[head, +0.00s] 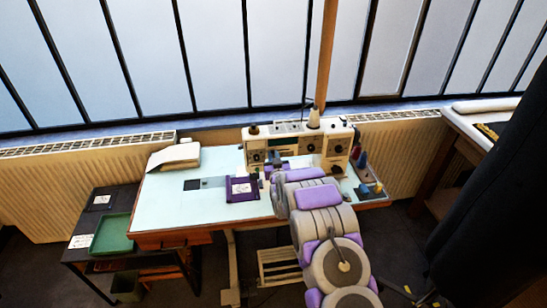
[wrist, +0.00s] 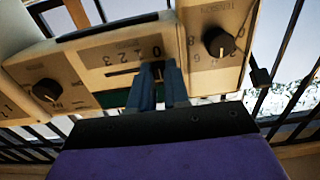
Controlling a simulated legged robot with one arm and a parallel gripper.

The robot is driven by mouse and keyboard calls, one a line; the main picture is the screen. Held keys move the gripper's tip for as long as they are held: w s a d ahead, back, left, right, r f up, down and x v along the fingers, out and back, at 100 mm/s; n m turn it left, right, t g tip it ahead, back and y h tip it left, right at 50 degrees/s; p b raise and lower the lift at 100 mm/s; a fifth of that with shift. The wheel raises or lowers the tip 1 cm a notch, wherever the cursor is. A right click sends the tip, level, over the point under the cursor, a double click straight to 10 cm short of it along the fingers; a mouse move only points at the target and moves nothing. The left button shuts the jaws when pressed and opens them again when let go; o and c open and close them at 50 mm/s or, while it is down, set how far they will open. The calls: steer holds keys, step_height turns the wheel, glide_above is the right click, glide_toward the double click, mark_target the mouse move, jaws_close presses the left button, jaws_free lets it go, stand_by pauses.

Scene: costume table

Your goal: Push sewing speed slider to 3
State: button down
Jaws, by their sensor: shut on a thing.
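The white sewing machine (head: 298,142) stands at the back of the pale table, and its front panel fills the top of the wrist view (wrist: 90,62). A speed scale there has a 0 at its right end, with the other marks running to the left. The small dark speed slider (wrist: 157,67) is by the 0, mostly hidden between my fingers. My gripper (wrist: 158,76) is shut on it. In the head view my gripper (head: 272,172) is at the front of the machine, partly hidden by my arm.
A tension dial (wrist: 219,42) is just right of my fingers and another black dial (wrist: 46,90) is to the left. On the table are a purple framed piece (head: 241,188) and a pale cloth stack (head: 175,156). A green tray (head: 113,234) lies on the low side table.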

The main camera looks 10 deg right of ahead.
mark_target(288, 149)
steer(key=d+p, duration=0.1)
steer(key=d, duration=0.5)
steer(key=shift+d+r+p, duration=0.1)
steer(key=shift+d+p, duration=0.15)
steer(key=shift+p, duration=0.1)
steer(key=shift+a, duration=0.1)
steer(key=c, duration=1.5)
jaws_free()
steer(key=o, duration=0.4)
steer(key=shift+d, duration=0.2)
steer(key=shift+s+a, duration=0.15)
steer(key=shift+s, duration=0.5)
steer(key=s+p, duration=0.2)
steer(key=s, duration=1.4)
steer(key=shift+p, duration=0.35)
